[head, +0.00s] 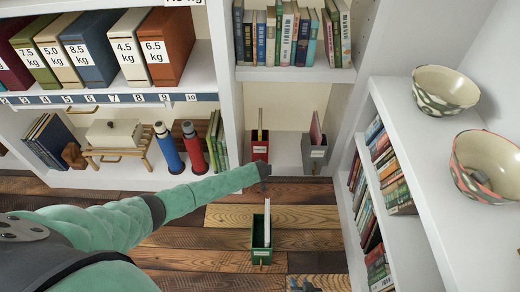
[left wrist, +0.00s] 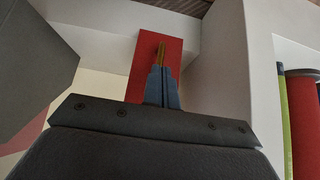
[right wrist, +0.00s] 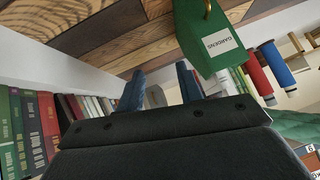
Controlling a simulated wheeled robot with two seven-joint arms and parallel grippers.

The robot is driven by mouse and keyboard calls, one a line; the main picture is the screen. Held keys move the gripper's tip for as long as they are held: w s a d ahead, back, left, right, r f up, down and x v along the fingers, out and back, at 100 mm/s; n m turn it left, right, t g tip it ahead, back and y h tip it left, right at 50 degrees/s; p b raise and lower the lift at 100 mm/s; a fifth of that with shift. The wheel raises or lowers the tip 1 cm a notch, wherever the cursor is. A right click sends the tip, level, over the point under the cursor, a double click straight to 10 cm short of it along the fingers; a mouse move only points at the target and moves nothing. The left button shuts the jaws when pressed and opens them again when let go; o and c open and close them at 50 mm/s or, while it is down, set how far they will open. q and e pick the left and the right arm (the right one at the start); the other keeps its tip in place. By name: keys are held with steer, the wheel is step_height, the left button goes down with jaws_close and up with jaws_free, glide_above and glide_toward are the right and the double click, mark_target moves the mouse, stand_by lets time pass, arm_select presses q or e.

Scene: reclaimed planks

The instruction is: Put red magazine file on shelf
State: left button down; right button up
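The red magazine file (head: 260,152) stands in the bottom cubby of the back shelf unit, a yellow item rising from it. It looks upright; whether it bears fully on the shelf floor I cannot tell. My left gripper (head: 265,178) is at its front. In the left wrist view, the left gripper's fingers (left wrist: 162,86) are close together around a narrow gold pull in front of the red panel (left wrist: 172,78). The lower part of the panel is hidden. My right gripper (head: 303,286) is low at the front; its fingers (right wrist: 158,84) are apart and empty.
A grey file (head: 315,155) stands right of the red one. A green file (head: 262,238) stands on the plank floor (head: 320,215), also near my right gripper in its wrist view (right wrist: 205,45). Red (head: 194,150) and blue (head: 168,150) bottles stand left. A bookcase (head: 420,215) bounds the right.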

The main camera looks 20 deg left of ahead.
arm_select(q)
steer(key=shift+w, duration=0.2)
arm_select(e)
steer(key=shift+w+a+r, duration=0.1)
steer(key=shift+r, duration=0.2)
steer(key=shift+w+r, duration=0.15)
arm_select(q)
steer(key=shift+w+a, duration=0.1)
steer(key=shift+w, duration=0.1)
arm_select(e)
steer(key=shift+w+a+r+t, duration=0.1)
steer(key=shift+w+r+t, duration=0.4)
steer(key=shift+w+r, duration=0.15)
arm_select(q)
steer(key=shift+w, duration=0.1)
arm_select(e)
steer(key=shift+w, duration=0.1)
arm_select(q)
steer(key=shift+w+a+b, duration=0.1)
steer(key=shift+w+b, duration=0.15)
steer(key=shift+b, duration=0.1)
arm_select(e)
steer(key=shift+w+a+r+t, duration=0.1)
steer(key=shift+w+r+t, duration=0.3)
steer(key=shift+w+r, duration=0.25)
arm_select(q)
steer(key=shift+w, duration=0.1)
arm_select(e)
steer(key=shift+w+r, duration=0.2)
steer(key=shift+r, duration=0.1)
